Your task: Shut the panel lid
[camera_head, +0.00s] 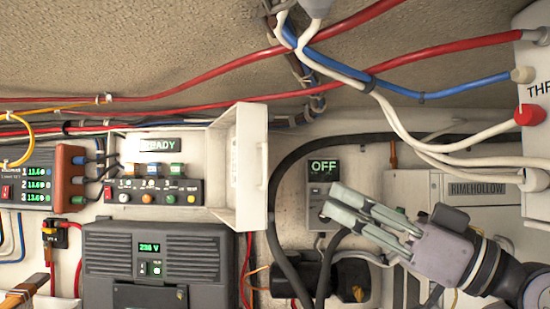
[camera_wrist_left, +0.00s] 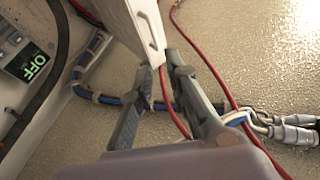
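The panel lid (camera_head: 250,165) is a white, shallow, box-edged door. It stands open, sticking out from the right side of the white panel box (camera_head: 215,145). In the left wrist view the lid's edge (camera_wrist_left: 137,28) reaches down behind the fingertips.
Inside the box are a READY display (camera_head: 158,145) and a row of switches (camera_head: 155,190). A grey 236 V unit (camera_head: 155,262) sits below. A wall device reads OFF (camera_head: 323,168). A thick black cable (camera_head: 278,190) loops between lid and gripper. Red, blue and white cables cross above.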

